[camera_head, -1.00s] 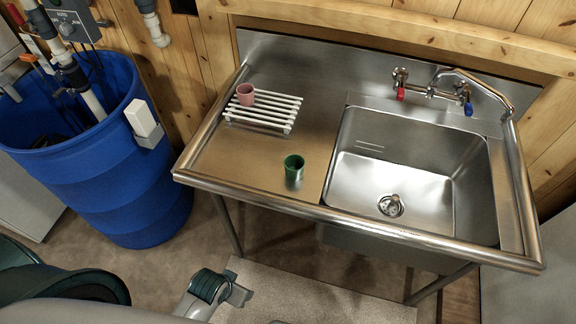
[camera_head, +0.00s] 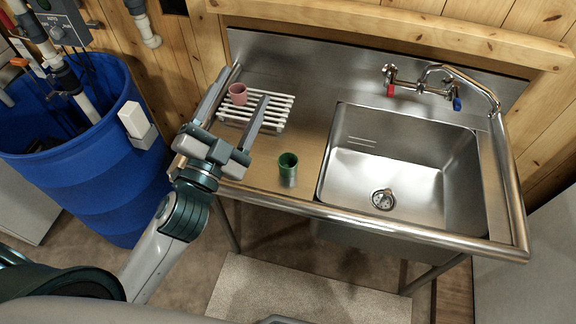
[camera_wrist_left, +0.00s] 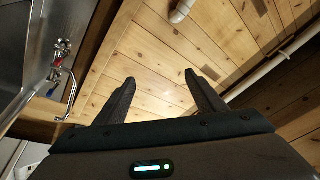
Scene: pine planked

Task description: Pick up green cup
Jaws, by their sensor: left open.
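The green cup (camera_head: 288,164) stands upright on the steel drainboard (camera_head: 262,186), left of the sink basin, near the front edge. My left gripper (camera_head: 243,98) is open and empty in the head view, its two fingers spread over the left part of the drainboard. It is to the left of the green cup and apart from it. In the left wrist view, the left gripper's fingers (camera_wrist_left: 163,90) are spread with nothing between them, and the green cup does not show there. My right gripper is not in view.
A blue barrel (camera_head: 95,195) stands at the left.

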